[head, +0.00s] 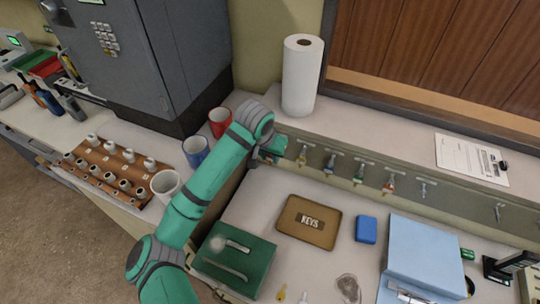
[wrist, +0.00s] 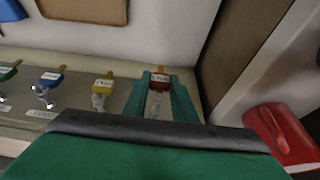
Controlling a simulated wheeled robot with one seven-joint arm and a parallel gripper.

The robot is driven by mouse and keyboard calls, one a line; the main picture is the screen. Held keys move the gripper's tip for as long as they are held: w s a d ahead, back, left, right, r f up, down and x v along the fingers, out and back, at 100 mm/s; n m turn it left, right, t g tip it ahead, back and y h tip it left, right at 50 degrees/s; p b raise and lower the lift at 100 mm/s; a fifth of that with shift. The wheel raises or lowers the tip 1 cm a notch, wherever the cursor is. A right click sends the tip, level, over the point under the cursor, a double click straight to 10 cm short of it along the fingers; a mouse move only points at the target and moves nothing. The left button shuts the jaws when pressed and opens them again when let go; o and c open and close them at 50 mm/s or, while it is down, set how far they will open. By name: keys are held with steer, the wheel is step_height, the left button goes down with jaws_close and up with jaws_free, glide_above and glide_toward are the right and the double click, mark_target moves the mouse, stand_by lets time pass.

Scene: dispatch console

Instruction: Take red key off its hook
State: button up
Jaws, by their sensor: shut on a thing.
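The red key (wrist: 160,79), with a white label on its tag, is between the two green fingers of my gripper (wrist: 165,92) in the wrist view. The fingers are shut on its tag. The key's lower part hangs at the rail, and I cannot tell whether it still sits on its hook. In the head view my gripper (head: 272,149) is at the left end of the hook rail (head: 450,196); the red key is hidden there.
A yellow-tagged key (wrist: 103,86) hangs close beside, then a blue-tagged key (wrist: 51,79) and a green one (wrist: 8,73). A red mug (head: 220,122) and paper towel roll (head: 302,75) stand near my arm. A brown KEYS tray (head: 295,236) lies on the desk.

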steer(key=s, duration=0.1)
steer(key=s+a+r, duration=0.1)
steer(key=s, duration=0.1)
steer(key=s+a+r, duration=0.1)
steer(key=shift+s, duration=0.25)
stand_by(0.3)
steer(key=shift+s, duration=0.1)
